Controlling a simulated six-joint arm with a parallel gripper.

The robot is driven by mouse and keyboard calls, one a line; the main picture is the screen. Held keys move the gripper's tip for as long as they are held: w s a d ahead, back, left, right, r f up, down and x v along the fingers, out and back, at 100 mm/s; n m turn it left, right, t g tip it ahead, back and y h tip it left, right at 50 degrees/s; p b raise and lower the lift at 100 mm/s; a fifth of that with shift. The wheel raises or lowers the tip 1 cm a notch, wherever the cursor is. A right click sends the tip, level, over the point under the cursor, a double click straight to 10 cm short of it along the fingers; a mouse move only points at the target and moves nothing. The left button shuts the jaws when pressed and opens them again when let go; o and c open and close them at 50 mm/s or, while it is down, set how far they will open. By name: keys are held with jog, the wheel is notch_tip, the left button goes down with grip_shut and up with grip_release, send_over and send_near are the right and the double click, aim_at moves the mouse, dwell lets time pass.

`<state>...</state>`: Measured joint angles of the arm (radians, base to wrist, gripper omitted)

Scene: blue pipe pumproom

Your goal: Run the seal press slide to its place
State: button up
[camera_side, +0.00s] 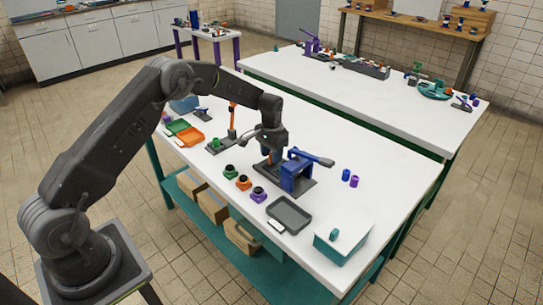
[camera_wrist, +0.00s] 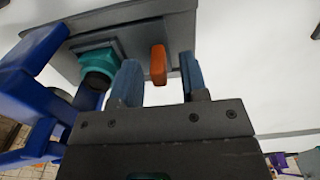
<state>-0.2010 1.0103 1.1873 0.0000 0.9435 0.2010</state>
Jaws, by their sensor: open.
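The seal press (camera_side: 297,172) is a blue frame with a lever on a dark grey base, near the middle of the white table. Its blue frame (camera_wrist: 28,85) fills the left of the wrist view. A grey plate (camera_wrist: 185,28), seemingly the press's base or slide, carries a teal round piece with a dark end (camera_wrist: 97,66) and an upright orange tab (camera_wrist: 158,62). My gripper (camera_wrist: 159,76) is open, with one finger on each side of the tab and visible gaps.
Green (camera_side: 230,170), orange (camera_side: 244,183) and purple (camera_side: 258,195) dark-topped pieces stand in front of the press. A dark tray (camera_side: 289,215) and a teal box with a white lid (camera_side: 343,236) are nearer the front edge.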

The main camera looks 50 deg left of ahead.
notch_tip(320, 180, up, 13)
dwell(0.3)
jog(key=shift+o, duration=0.4)
jog(key=shift+o, duration=0.4)
jog(key=shift+f, duration=0.1)
jog(key=a+f+n+h, duration=0.2)
jog(key=a+n+h, duration=0.3)
jog(key=n, duration=1.3)
jog(key=shift+y, duration=0.3)
jog(key=x, duration=1.3)
jog(key=shift+d+r, duration=0.1)
jog(key=shift+r, duration=0.05)
grip_shut()
